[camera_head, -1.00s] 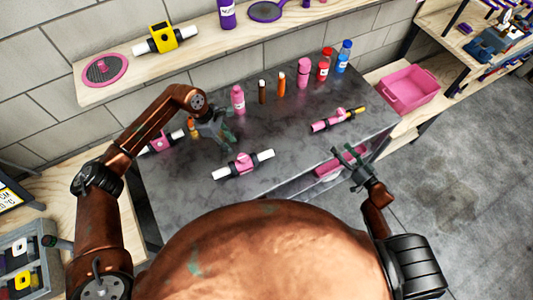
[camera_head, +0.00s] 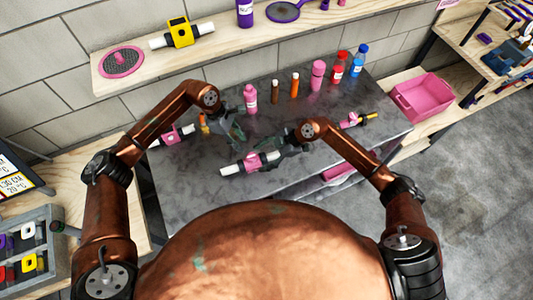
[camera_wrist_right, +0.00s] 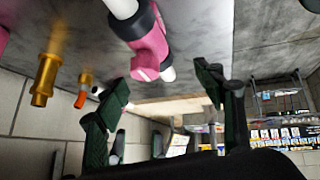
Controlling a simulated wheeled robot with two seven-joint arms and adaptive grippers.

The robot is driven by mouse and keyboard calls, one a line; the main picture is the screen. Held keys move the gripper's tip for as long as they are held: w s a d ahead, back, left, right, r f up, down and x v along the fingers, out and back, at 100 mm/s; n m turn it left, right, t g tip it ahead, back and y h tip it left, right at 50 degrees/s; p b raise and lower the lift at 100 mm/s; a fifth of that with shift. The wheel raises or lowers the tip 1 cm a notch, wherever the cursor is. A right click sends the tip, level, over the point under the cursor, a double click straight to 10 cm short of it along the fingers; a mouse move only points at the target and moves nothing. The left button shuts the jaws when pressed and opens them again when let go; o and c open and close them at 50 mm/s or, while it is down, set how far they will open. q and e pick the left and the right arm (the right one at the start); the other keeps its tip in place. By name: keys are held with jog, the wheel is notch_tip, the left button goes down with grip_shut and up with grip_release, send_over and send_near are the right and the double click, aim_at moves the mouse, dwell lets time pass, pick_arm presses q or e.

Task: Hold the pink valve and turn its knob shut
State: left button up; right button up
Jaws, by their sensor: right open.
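A pink valve (camera_head: 252,161) with black collars and white pipe ends lies on the grey table in front of my body. In the right wrist view its pink body (camera_wrist_right: 151,48) shows near the top, ahead of my open right fingers (camera_wrist_right: 165,92). My right gripper (camera_head: 278,150) is at the valve's right end in the head view, partly hiding it. I cannot tell whether it touches. My left gripper (camera_head: 236,136) is just behind and left of the valve, apart from it, and its opening is unclear.
Other pink valves lie at the left (camera_head: 178,135) and right (camera_head: 350,122) of the table. Several bottles, including a pink one (camera_head: 250,98) and a red one (camera_head: 339,68), stand along the back. A pink bin (camera_head: 422,97) is at the right.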

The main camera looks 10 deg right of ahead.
aim_at(260, 159)
jog(key=w+d+h, duration=0.1)
jog(key=f+n+h, duration=0.1)
jog(key=h, duration=0.1)
jog(key=shift+w+d+f+t, duration=0.1)
jog(key=shift+w+d+t, duration=0.25)
jog(key=shift+d+t, duration=0.05)
jog(key=shift+x, duration=3.8)
jog(key=shift+c, duration=0.5)
